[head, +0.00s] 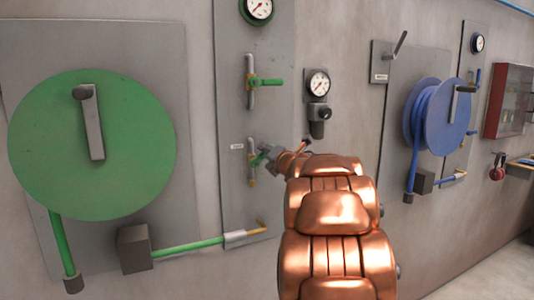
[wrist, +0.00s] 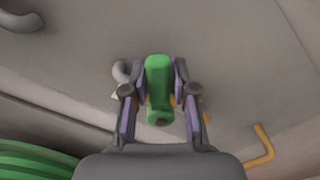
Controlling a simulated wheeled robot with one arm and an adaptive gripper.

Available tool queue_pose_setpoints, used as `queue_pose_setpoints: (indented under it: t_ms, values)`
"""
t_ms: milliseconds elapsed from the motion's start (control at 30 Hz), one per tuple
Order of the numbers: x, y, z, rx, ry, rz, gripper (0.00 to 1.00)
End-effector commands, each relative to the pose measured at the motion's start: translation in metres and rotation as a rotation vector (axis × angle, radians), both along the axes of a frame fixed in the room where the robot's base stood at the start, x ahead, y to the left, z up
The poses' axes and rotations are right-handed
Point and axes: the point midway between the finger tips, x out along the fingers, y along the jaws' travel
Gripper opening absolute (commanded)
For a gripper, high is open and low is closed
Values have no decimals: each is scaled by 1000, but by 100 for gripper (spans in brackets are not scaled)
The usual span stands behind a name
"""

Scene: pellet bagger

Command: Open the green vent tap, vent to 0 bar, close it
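The lower tap on the grey panel has a green handle (head: 262,158) and a small white label (head: 237,146) beside it; the label is too small to read. My gripper (head: 271,155) is at this handle. In the wrist view the green handle (wrist: 159,75) lies between the two fingers of my gripper (wrist: 160,85), which appear to touch both its sides. The tap's body is partly hidden there. A second tap with a green handle (head: 267,82) sits higher on the panel. The round gauge (head: 259,9) above it is too small to read.
A large green reel (head: 60,140) with a crank is at left, with a green hose (head: 190,246) running to the panel's bottom. Another gauge (head: 318,83) is right of the panel. A blue reel (head: 445,115) and red cabinet (head: 508,100) stand farther right.

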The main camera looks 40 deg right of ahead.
Motion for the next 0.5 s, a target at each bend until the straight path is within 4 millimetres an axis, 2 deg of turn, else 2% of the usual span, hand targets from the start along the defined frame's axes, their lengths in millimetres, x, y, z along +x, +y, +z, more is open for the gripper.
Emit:
queue_pose_setpoints:
  t_ms: [33,167,500]
  values:
    - [0,0,0,0,0,0,35]
    - [0,0,1,0,-1,0,48]
    - [-1,1,2,-1,-3,1,48]
